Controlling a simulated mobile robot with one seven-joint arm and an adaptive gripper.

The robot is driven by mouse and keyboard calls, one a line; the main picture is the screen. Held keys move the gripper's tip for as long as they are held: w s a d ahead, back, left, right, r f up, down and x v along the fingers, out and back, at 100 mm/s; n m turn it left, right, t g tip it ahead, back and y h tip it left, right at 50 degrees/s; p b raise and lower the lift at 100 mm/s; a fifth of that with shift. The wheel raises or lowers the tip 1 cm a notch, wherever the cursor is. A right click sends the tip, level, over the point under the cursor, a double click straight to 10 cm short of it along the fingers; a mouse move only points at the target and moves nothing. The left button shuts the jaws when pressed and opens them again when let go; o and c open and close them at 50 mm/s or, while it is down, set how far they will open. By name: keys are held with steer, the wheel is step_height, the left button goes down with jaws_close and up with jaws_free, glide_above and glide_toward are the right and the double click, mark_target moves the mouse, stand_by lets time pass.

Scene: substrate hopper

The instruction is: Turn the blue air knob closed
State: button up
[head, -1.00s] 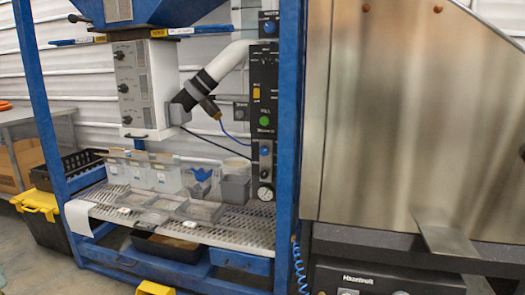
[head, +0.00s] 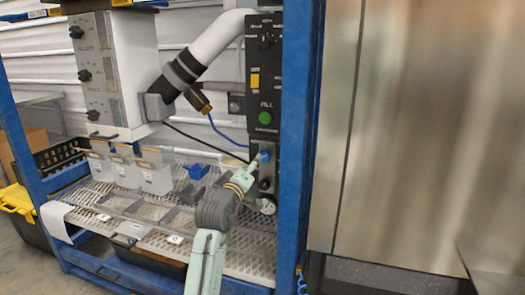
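The blue air knob (head: 265,155) sits on the lower part of the black control panel (head: 262,135), below the green fill button (head: 265,117). My gripper (head: 258,162) reaches up from below to the knob and covers part of it. Its fingertips are at or very near the knob; I cannot tell whether they touch it. The fingers are too small here to tell whether they are open or shut. The knob's pointer direction cannot be made out.
A blue frame post (head: 296,130) stands just right of the panel. The perforated shelf (head: 258,240) lies under my arm, with clear bins (head: 155,178) to the left. A white hose (head: 215,42) runs above. A large steel hopper (head: 420,120) fills the right side.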

mark_target(264, 162)
steer(key=x, duration=0.3)
steer(key=p+x, duration=0.1)
steer(key=x, duration=0.7)
steer(key=shift+d+f+p, duration=0.35)
steer(key=shift+f+p, duration=0.05)
steer(key=shift+c, duration=0.3)
steer(key=c, duration=1.1)
